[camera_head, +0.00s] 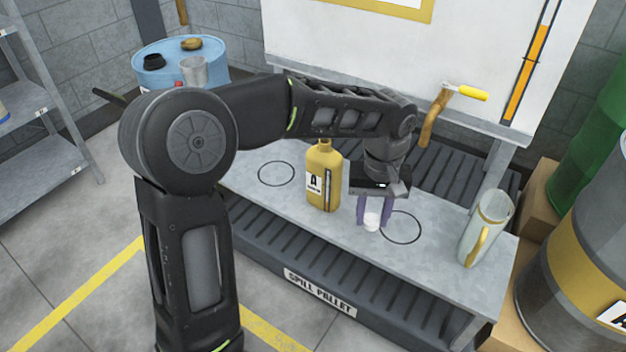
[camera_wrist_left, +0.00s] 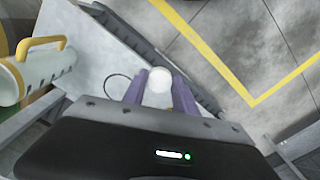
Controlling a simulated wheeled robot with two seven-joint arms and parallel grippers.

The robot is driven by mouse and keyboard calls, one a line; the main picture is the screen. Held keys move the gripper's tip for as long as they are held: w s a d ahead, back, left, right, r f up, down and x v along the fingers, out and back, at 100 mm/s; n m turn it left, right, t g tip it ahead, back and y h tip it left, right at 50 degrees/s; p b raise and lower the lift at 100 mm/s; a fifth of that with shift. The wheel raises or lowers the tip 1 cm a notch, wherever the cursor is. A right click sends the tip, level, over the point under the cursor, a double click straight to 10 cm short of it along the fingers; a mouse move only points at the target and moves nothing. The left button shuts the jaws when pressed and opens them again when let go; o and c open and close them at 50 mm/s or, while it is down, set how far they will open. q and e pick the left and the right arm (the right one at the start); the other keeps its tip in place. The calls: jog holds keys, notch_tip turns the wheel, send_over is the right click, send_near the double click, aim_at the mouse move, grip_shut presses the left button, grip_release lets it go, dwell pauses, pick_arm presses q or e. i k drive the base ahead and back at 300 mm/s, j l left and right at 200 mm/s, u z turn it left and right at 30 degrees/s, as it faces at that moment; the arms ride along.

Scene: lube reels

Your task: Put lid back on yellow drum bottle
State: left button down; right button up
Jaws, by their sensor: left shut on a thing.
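The yellow bottle (camera_head: 322,178), marked with an "A" label, stands upright on the grey bench top (camera_head: 262,196). Its upper end is partly hidden by my left arm. My left gripper (camera_head: 372,218) is to the right of the bottle, pointing down, with purple fingers shut on a small white lid (camera_head: 371,222). In the left wrist view the lid (camera_wrist_left: 158,88) sits between the two fingers of the gripper (camera_wrist_left: 160,92). The lid is apart from the bottle, near a ring drawn on the bench. My right gripper is not in view.
A clear jug (camera_head: 484,228) with a yellow handle stands at the bench's right end; it also shows in the left wrist view (camera_wrist_left: 42,66). A blue drum (camera_head: 180,70) is back left. The left ring area is bare.

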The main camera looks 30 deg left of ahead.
aim_at(323, 164)
jog(key=j, duration=1)
jog(key=k+j, duration=0.15)
jog(key=j, duration=0.85)
